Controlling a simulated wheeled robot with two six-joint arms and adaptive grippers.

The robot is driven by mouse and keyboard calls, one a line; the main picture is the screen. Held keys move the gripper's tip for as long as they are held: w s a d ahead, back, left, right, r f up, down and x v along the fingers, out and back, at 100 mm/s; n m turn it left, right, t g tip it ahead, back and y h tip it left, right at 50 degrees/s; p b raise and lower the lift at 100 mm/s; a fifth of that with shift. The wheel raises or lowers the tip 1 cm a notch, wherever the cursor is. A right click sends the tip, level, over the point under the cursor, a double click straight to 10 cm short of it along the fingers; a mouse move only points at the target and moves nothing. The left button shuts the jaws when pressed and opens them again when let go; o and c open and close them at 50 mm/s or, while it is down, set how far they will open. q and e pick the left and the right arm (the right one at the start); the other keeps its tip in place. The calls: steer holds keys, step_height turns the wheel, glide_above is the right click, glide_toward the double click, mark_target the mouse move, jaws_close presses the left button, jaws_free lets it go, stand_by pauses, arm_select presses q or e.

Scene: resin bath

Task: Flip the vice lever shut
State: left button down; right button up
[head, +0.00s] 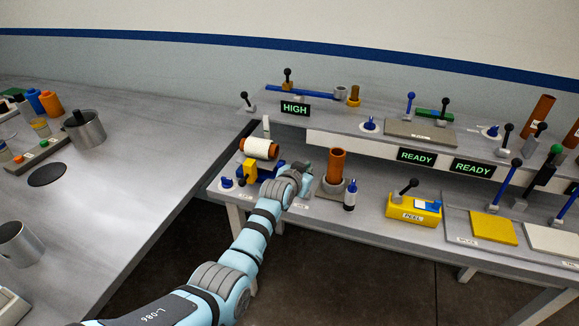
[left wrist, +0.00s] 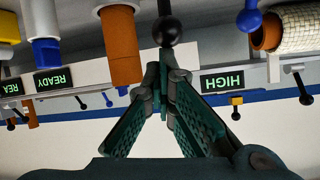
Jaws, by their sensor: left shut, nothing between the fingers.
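My left gripper (head: 306,170) is over the lower shelf of the bench, partly hidden by my own wrist in the head view. In the left wrist view the gripper (left wrist: 165,62) is shut and empty, its fingertips together. A black ball-ended lever (left wrist: 167,31) stands just beyond the fingertips there; I cannot tell whether they touch. In the head view this lever is hidden or too small to make out. A blue clamp-like body (head: 271,171), perhaps the vice, is left of my gripper, below an orange-and-white roll (head: 262,148). My right gripper is not in view.
An orange tube (head: 337,164) in a grey holder and a blue-capped bottle (head: 350,195) stand right of the gripper. A yellow block (head: 413,210) with a black-knobbed lever is farther right. The upper shelf (head: 330,116) with a green HIGH sign (head: 294,108) is behind.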

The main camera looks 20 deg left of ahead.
arm_select(q)
steer(key=shift+s+f+t, duration=0.4)
steer(key=shift+s+f, duration=0.35)
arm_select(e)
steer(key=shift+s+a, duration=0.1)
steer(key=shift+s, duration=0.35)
arm_select(q)
steer(key=shift+r, duration=0.1)
step_height(320, 180, up, 4)
steer(key=w+d+p, duration=0.1)
steer(key=w+p, duration=0.1)
steer(key=p+v, duration=0.2)
steer(key=v, duration=0.7)
steer(key=shift+f, duration=0.2)
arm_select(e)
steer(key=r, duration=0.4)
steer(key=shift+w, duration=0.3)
